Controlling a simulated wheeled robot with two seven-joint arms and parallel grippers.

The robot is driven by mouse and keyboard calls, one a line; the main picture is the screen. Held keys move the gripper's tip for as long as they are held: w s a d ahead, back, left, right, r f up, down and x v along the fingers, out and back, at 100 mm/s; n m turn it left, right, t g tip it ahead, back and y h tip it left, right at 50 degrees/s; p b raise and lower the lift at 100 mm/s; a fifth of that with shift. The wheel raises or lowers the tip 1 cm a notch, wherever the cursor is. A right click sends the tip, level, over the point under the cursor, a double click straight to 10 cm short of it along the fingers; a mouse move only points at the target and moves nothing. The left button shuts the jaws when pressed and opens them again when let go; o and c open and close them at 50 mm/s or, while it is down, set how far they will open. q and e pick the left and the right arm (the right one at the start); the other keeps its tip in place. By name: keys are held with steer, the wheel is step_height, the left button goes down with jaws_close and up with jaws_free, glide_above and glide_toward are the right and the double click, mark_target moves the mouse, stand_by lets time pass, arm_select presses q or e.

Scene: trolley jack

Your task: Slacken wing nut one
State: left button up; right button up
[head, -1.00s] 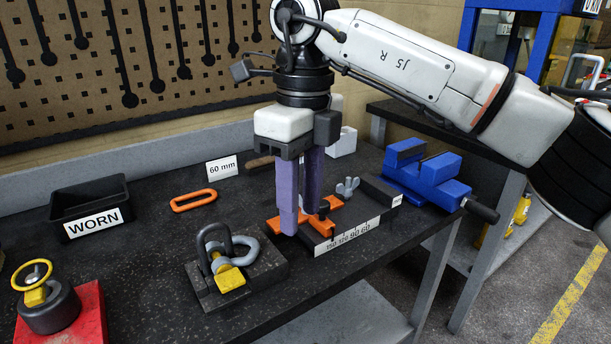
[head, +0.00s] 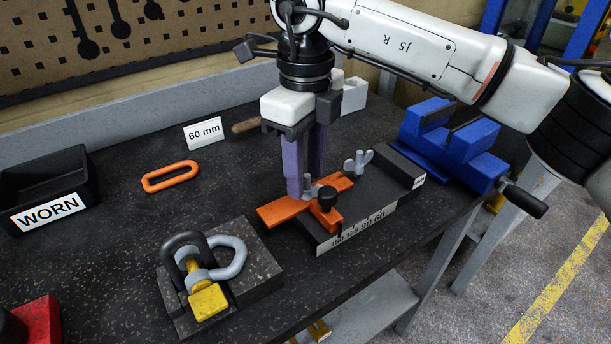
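A grey wing nut (head: 312,187) sits on an orange strap clamp (head: 284,210) at the left part of the dark scaled fixture (head: 384,193). A second grey wing nut (head: 358,163) stands farther right on the fixture. My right gripper (head: 306,184) points down over the first wing nut. Its two purple fingers stand apart, one nearer and left, one farther back. The nut shows beside the near fingertip and below the far one; whether either touches it I cannot tell. My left gripper is not in view.
A black-knobbed orange stop (head: 327,208) sits close in front of the fingers. A blue vise (head: 452,145) stands right.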

mark_target(305, 188)
steer(key=shift+f, duration=0.9)
jaws_close()
steer(key=shift+n, duration=1.6)
jaws_free()
steer(key=shift+r, duration=0.1)
step_height(305, 188, up, 10)
steer(key=shift+p, duration=0.3)
steer(key=shift+r, duration=0.1)
steer(key=shift+c, duration=0.2)
